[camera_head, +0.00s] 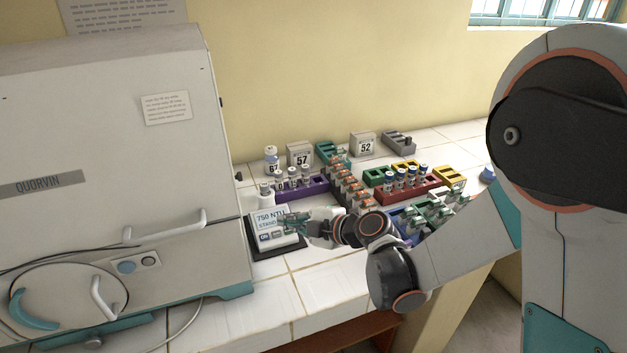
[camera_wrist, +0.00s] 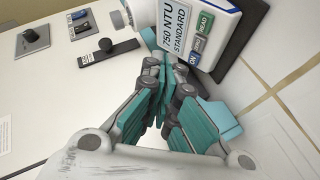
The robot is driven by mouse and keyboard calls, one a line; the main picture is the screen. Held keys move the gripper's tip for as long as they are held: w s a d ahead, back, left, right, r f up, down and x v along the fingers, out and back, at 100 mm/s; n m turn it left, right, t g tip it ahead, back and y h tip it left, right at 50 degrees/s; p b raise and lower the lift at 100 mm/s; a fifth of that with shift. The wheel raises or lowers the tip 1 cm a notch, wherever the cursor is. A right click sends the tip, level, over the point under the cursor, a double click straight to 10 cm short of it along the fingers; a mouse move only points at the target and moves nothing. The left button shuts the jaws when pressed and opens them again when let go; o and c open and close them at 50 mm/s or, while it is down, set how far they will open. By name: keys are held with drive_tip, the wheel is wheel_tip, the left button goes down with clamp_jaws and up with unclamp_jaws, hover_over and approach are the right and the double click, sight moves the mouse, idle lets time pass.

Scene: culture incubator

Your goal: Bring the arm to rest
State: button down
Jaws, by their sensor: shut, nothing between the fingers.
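My gripper (camera_head: 294,226) is at the end of my arm, which reaches in from the right over the tiled bench. Its teal-padded fingers are shut and hold nothing; they also show in the wrist view (camera_wrist: 150,85). The fingertips are close to the front of the meter (camera_head: 270,228), whose screen reads "750 NTU STANDARD". In the wrist view the meter (camera_wrist: 215,15) lies just beyond the fingers, with its READ and ON buttons beside them. I cannot tell whether the fingertips touch it.
The large Quorvin incubator (camera_head: 110,190) fills the left, its door shut. Racks of vials, including a purple rack (camera_head: 315,186) and a red rack (camera_head: 405,190), crowd the bench behind and right of my gripper. The front tiles (camera_head: 320,290) are clear.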

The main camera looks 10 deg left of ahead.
drive_tip(key=w+d+r+m+t+h, duration=0.25)
drive_tip(key=d+r+m+t, duration=0.25)
drive_tip(key=d+r, duration=0.6)
drive_tip(key=w+d+r+m+t+h, duration=0.25)
drive_tip(key=d+r+m+t, duration=0.3)
drive_tip(key=d+r, duration=0.5)
drive_tip(key=s+d+r+m+h, duration=0.1)
drive_tip(key=d+r+m+h, duration=0.35)
drive_tip(key=d, duration=0.25)
drive_tip(key=s+d+f+m+g+h, duration=0.3)
drive_tip(key=s+d+f+m+h, duration=0.25)
drive_tip(key=s+d+m, duration=0.35)
drive_tip(key=s+f+g+y, duration=0.1)
drive_tip(key=s+f+g, duration=0.2)
drive_tip(key=s+f, duration=0.2)
drive_tip(key=s+a+f+m+g+y, duration=0.1)
drive_tip(key=s+f+g, duration=0.3)
drive_tip(key=s, duration=0.7)
wheel_tip(320, 180, down, 2)
drive_tip(key=shift+s+f+y, duration=0.1)
drive_tip(key=shift+s+y, duration=0.25)
drive_tip(key=shift+y, duration=0.15)
